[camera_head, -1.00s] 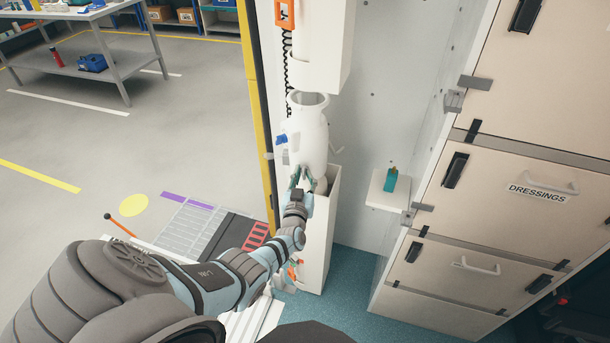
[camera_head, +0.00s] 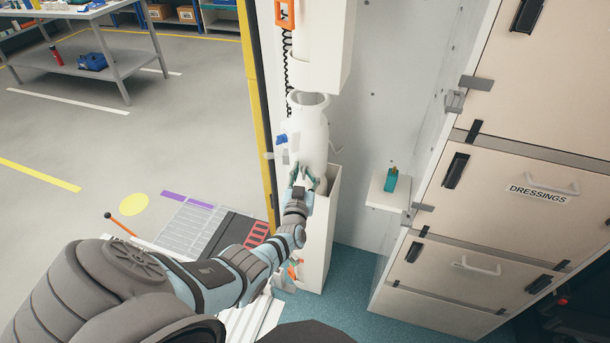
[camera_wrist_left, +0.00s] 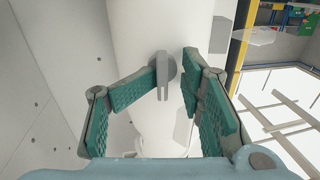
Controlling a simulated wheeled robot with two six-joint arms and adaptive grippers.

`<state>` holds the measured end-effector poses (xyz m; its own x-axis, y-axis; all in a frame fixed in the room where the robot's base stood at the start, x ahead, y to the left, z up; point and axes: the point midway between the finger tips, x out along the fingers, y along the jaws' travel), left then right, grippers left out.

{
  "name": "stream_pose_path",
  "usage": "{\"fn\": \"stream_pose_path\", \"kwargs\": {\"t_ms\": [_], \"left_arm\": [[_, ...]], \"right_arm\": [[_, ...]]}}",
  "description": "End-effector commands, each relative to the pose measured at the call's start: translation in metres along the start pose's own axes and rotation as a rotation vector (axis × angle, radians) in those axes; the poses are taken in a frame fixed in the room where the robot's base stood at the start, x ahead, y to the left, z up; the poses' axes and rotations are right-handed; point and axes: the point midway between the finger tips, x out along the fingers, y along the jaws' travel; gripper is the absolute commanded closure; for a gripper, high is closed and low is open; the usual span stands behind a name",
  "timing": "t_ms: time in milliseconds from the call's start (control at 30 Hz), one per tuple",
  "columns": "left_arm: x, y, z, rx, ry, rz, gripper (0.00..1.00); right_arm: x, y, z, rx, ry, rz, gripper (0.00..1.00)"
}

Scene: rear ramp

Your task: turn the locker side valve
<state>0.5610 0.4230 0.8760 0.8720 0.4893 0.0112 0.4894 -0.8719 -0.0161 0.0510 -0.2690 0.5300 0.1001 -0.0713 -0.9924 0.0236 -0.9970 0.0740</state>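A tall white cylinder (camera_head: 312,128) with an open round neck stands upright in a white holder (camera_head: 320,225) on the locker side. In the left wrist view a grey lever valve (camera_wrist_left: 163,80) sits on a white cylindrical body (camera_wrist_left: 160,25), its handle pointing down. My left gripper (camera_head: 305,178) is at the lower front of the cylinder. In the left wrist view its teal fingers lean inward, with their tips on either side of the valve (camera_wrist_left: 172,78). A small gap shows on the right; contact on the left is unclear. My right gripper is not in view.
A small shelf (camera_head: 385,194) with a teal bottle (camera_head: 390,180) is right of the cylinder. Beige drawers (camera_head: 500,200) stand further right. A yellow-edged post (camera_head: 255,110) is close on the left, with open floor beyond. An orange hanging part (camera_head: 285,12) is above.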

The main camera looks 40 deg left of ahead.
Motion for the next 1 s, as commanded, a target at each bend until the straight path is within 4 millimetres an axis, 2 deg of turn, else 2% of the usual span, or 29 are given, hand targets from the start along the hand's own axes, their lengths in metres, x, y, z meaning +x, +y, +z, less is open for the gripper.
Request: {"fn": "stream_pose_path", "kwargs": {"t_ms": [333, 467, 567, 833, 1000], "left_arm": [[-0.002, -0.002, 0.004, 0.002, -0.008, -0.001, 0.72], [-0.01, -0.002, 0.005, 0.002, -0.008, -0.002, 0.72], [-0.024, -0.001, 0.004, 0.0, -0.008, 0.0, 0.72], [-0.097, 0.002, 0.002, 0.001, -0.007, 0.002, 0.72], [-0.121, 0.001, 0.0, 0.003, -0.002, 0.0, 0.72]], "right_arm": [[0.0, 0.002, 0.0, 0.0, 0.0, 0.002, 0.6], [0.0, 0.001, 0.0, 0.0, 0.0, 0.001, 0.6], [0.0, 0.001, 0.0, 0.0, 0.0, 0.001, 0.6], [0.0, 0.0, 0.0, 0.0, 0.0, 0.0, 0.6], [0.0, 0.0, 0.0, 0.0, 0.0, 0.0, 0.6]]}}
